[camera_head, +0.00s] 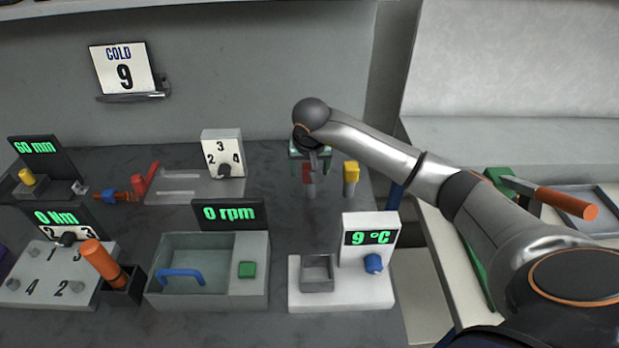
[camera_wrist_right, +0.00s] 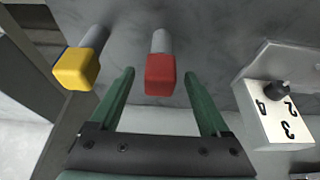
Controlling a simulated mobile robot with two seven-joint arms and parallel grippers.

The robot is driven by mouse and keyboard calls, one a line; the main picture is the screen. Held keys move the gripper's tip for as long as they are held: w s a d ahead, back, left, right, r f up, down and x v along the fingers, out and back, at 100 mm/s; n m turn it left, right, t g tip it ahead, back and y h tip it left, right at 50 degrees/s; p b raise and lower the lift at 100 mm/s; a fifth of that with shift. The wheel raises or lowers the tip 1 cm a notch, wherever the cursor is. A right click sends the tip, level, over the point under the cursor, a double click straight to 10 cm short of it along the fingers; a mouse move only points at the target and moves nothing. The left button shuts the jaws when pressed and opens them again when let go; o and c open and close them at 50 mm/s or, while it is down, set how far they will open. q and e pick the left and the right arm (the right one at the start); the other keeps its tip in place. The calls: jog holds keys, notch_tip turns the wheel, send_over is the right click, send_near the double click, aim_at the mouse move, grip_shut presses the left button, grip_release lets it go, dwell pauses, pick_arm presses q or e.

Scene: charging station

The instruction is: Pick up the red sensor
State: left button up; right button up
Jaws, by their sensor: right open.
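The red sensor (camera_head: 309,173) has a red block top on a grey stem and stands at the back right of the dark table. In the right wrist view, the red sensor (camera_wrist_right: 160,75) is between the two green fingers, with gaps on both sides. My right gripper (camera_wrist_right: 158,90) is open around it, and no contact shows. In the head view my right gripper (camera_head: 310,160) points down over the red sensor and partly hides it. The yellow sensor (camera_head: 351,172) stands just to the right; it also shows in the right wrist view (camera_wrist_right: 76,68). My left gripper is not in view.
A white block with a numbered dial (camera_head: 222,153) stands left of the red sensor. A white 9 °C unit (camera_head: 369,240) and a grey 0 rpm basin (camera_head: 208,270) stand nearer. The table's right edge lies just beyond the yellow sensor.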

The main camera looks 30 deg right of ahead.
jog(key=shift+w+d+f, duration=0.15)
jog(key=shift+w+f, duration=0.05)
jog(key=shift+f, duration=0.25)
grip_shut()
dwell(0.3)
